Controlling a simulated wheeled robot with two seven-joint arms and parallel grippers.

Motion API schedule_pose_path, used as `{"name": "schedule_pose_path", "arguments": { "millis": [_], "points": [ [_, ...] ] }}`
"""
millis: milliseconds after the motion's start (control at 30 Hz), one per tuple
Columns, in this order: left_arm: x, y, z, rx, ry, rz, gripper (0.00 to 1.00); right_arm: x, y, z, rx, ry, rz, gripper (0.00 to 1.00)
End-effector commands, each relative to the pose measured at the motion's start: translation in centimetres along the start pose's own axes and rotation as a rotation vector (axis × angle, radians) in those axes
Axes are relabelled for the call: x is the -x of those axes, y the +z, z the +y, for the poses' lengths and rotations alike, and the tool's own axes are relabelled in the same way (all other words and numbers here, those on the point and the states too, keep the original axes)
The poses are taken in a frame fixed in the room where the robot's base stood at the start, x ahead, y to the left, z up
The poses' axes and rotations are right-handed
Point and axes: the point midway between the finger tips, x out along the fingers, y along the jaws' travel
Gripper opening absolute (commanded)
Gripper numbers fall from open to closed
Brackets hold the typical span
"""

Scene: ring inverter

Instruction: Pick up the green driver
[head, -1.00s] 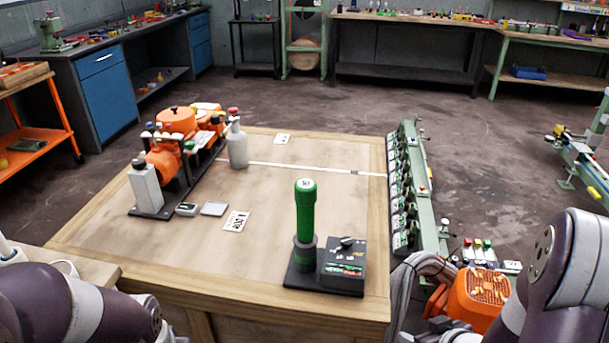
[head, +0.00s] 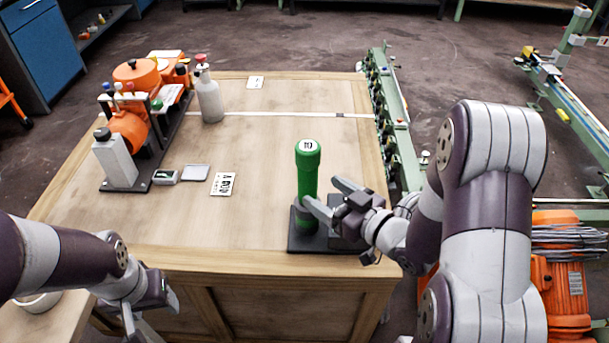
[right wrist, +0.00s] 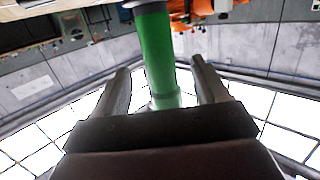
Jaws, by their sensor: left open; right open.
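The green driver (head: 308,178) stands upright in its dark holder (head: 302,243) near the front right of the wooden table. My right gripper (head: 322,193) is open at the driver, its fingers reaching in from the right. In the right wrist view, the green driver (right wrist: 156,55) shows between the two open fingers (right wrist: 162,66), with gaps at its sides. The driver's lower part is partly hidden by a finger in the head view. My left gripper (head: 148,318) is open and empty in front of the table, at the lower left.
An orange machine (head: 128,132) and a grey bottle (head: 209,98) stand on the table's left. A white card (head: 224,184) lies mid-table. A green rack (head: 388,125) runs along the right edge. The table's middle is mostly clear.

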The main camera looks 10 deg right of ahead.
Motion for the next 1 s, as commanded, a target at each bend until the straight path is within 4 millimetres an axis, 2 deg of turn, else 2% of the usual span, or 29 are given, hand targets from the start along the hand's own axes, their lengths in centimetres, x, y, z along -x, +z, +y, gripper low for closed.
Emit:
{"name": "schedule_pose_path", "arguments": {
  "millis": [333,433,600,633,667,800,833,1000],
  "points": [
    [-0.4,0.0,0.0,0.0,0.0,0.0,0.61,-5.5,0.3,0.1,0.0,-0.002,-0.002,0.73],
    [-0.4,0.0,0.0,0.0,0.0,0.0,0.61,-6.2,0.2,0.1,0.0,0.001,0.0,0.73],
    [-0.4,0.0,0.0,0.0,0.0,0.0,0.61,-6.2,0.2,0.2,0.0,0.002,-0.001,0.73],
    [-0.4,0.0,0.0,0.0,0.0,0.0,0.61,-6.2,0.2,0.2,0.0,0.002,-0.001,0.7],
    [-0.4,0.0,0.0,0.0,0.0,0.0,0.61,-6.2,0.2,0.2,0.0,0.002,-0.001,0.6],
    [-0.4,0.0,0.0,0.0,0.0,0.0,0.61,-6.2,0.2,0.2,-0.001,0.002,-0.001,0.15],
    [-0.4,0.0,0.0,0.0,0.0,0.0,0.61,-6.2,0.2,0.2,-0.001,0.002,-0.001,0.1],
    [-0.4,0.0,0.0,0.0,0.0,0.0,0.61,-6.2,0.1,0.2,0.001,0.002,0.003,0.1]
  ]
}}
